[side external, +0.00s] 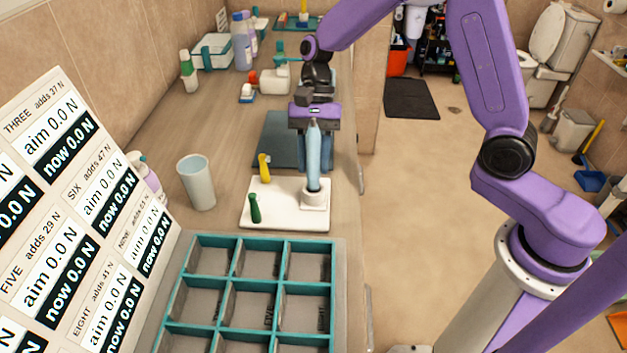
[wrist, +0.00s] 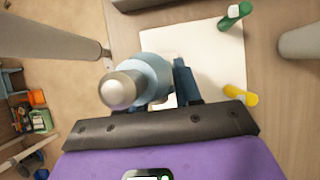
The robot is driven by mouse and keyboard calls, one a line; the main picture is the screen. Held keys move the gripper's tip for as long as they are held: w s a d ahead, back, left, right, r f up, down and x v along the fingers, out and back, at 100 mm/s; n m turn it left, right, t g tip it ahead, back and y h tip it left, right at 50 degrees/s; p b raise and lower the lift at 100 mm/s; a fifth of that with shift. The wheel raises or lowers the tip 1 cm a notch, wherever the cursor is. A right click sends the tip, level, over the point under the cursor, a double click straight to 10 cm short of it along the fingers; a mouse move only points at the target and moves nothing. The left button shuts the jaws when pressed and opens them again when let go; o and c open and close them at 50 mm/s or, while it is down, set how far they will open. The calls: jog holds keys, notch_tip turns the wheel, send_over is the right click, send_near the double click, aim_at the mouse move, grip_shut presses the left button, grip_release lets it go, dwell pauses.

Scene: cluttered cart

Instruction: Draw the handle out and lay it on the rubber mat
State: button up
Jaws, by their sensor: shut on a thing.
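The handle (side external: 313,155) is light blue and stands upright, its lower end inside a round white socket (side external: 315,200) on a white board (side external: 285,215). My gripper (side external: 313,125) is shut on its upper part. In the wrist view the handle (wrist: 155,72) shows a rounded silver end, with one dark finger against its right side; the other finger is hidden. How deep the handle sits in the socket is hidden. The rubber mat appears to be the dark slate-coloured sheet (side external: 272,142) lying on the counter behind the board, partly hidden by my gripper.
A green-handled tool (side external: 254,209) and a yellow-handled one (side external: 264,167) stand on the white board. A pale cup (side external: 196,182) stands left of it. A teal divided tray (side external: 236,264) is in front. Bottles and containers stand at the back. Another dark mat (side external: 412,98) lies on the floor.

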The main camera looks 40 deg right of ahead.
aim_at(314, 142)
jog(key=shift+r, duration=1.75)
jog(key=w+t+h, duration=0.1)
jog(key=t, duration=0.1)
jog(key=d+r+n+t+h, duration=0.1)
jog(key=shift+w+d+r+n+t+h, duration=0.1)
jog(key=shift+w+r+n+t+h, duration=0.1)
jog(key=shift+w+n+t+h, duration=0.15)
jog(key=shift+w+d+r+n+t+h, duration=1.55)
jog(key=shift+w+d+n+t+h, duration=1.1)
jog(key=shift+t, duration=3.4)
jog(key=shift+m+y, duration=0.3)
jog(key=shift+m, duration=0.2)
jog(key=x, duration=0.5)
jog(key=s+d+f+x, duration=0.1)
jog(key=x, duration=0.5)
jog(key=f+x, duration=0.1)
jog(key=x, duration=0.4)
jog(key=shift+s+d+f, duration=0.2)
notch_tip(314, 142, down, 2)
jog(key=shift+f, duration=0.95)
